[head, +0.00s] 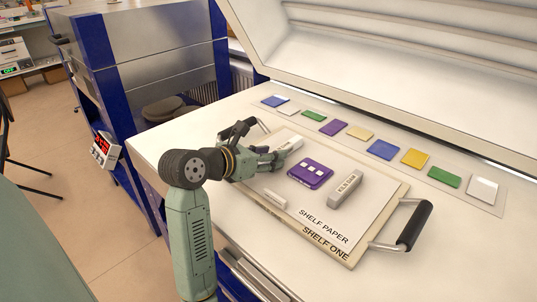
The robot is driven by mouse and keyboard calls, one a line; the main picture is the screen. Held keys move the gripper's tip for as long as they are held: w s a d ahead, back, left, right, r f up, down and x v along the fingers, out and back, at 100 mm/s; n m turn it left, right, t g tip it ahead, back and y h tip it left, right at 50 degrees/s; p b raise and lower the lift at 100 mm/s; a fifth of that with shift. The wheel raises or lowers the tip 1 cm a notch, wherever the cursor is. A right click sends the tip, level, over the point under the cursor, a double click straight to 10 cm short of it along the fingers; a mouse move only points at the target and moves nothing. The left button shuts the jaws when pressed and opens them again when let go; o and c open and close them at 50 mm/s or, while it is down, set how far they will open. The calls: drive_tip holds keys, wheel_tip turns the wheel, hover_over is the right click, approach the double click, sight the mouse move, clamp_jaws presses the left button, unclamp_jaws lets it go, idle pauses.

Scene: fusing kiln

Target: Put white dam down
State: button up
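A white dam (293,144) is a pale bar at the fingertips of my gripper (276,157), above the far left part of the shelf paper. My gripper appears shut on its near end; the fingers partly hide that end, and its height above the paper is hard to tell. The shelf paper (322,221) covers the board marked SHELF ONE (299,231). A purple glass piece (322,182) with small white squares lies mid-paper. A grey block marked KILN DAM (348,188) lies right of it. A second white bar (274,198) lies at the paper's near left.
A row of coloured glass squares, including a blue one (382,149), lies on a clear strip behind the shelf. A black handle (414,225) sticks out at the shelf's right end. The raised kiln lid (370,70) stands behind.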

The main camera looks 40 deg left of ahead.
drive_tip(key=shift+r+p, duration=0.45)
drive_tip(key=shift+p, duration=0.05)
drive_tip(key=b+v, duration=0.3)
drive_tip(key=v, duration=0.8)
drive_tip(key=shift+s, duration=0.45)
